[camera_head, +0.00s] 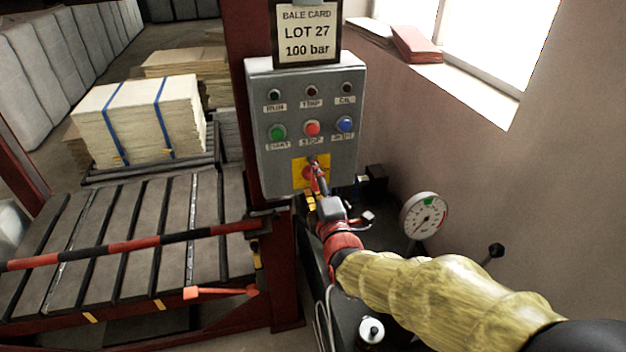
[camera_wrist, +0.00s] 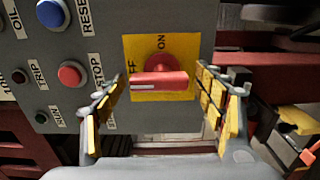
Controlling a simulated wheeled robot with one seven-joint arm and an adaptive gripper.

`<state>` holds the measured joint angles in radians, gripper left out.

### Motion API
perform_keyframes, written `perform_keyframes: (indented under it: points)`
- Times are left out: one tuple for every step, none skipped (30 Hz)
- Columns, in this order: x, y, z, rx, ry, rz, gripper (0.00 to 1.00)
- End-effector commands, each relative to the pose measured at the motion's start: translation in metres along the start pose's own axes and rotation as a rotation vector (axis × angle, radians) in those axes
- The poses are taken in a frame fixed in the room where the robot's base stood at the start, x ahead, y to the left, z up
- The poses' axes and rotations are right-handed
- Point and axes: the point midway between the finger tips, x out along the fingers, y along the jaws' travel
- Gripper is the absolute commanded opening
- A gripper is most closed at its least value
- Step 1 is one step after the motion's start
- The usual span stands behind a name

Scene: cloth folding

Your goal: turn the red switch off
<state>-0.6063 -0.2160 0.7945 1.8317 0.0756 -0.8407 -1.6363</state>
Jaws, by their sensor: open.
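The red switch (camera_wrist: 160,80) sits on a yellow plate (camera_wrist: 193,46) on the grey control box. In the wrist view its handle lies level across the picture, with a white mark at the left end, beside the partly hidden OFF label. The ON label (camera_wrist: 161,42) is above it. In the head view the switch (camera_head: 309,174) is at the bottom of the box, partly covered by my gripper (camera_head: 316,187). My gripper (camera_wrist: 163,95) is open, with one yellow-padded finger on each side of the handle. I see no clear contact.
Red (camera_head: 312,128), green (camera_head: 278,132) and blue (camera_head: 344,124) buttons sit on the box above the switch. A pressure gauge (camera_head: 424,216) stands to the right. A red-and-black bar (camera_head: 130,244) crosses the slatted bed at left, where a strapped bale (camera_head: 140,118) lies behind.

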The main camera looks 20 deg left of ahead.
Motion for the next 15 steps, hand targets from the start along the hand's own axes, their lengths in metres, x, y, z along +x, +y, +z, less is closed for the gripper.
perform_keyframes:
  points:
    - [-0.003, 0.000, 0.000, 0.000, 0.000, 0.000, 0.70]
    - [-0.006, 0.000, 0.000, 0.000, 0.000, 0.000, 0.70]
    - [-0.010, 0.001, 0.000, 0.000, 0.000, 0.001, 0.70]
    - [-0.014, 0.001, 0.000, 0.000, 0.000, 0.001, 0.70]
    - [-0.019, 0.001, 0.000, 0.000, 0.000, 0.001, 0.70]
    - [-0.026, 0.001, 0.000, 0.000, 0.000, 0.002, 0.70]
    - [-0.032, 0.000, 0.000, 0.000, 0.000, 0.001, 0.70]
    - [-0.037, 0.001, 0.000, 0.000, 0.000, 0.001, 0.70]
    - [-0.046, 0.001, 0.000, 0.000, 0.001, 0.000, 0.70]
    - [-0.052, 0.001, 0.000, 0.000, 0.001, 0.001, 0.70]
    - [-0.058, 0.000, 0.000, 0.000, 0.001, 0.000, 0.70]
    - [-0.065, 0.001, 0.000, 0.000, 0.001, 0.001, 0.70]
    - [-0.071, 0.001, 0.000, -0.001, 0.001, 0.001, 0.70]
    - [-0.076, 0.001, 0.000, -0.001, 0.001, 0.001, 0.70]
    - [-0.084, 0.001, 0.000, -0.001, 0.001, 0.001, 0.70]
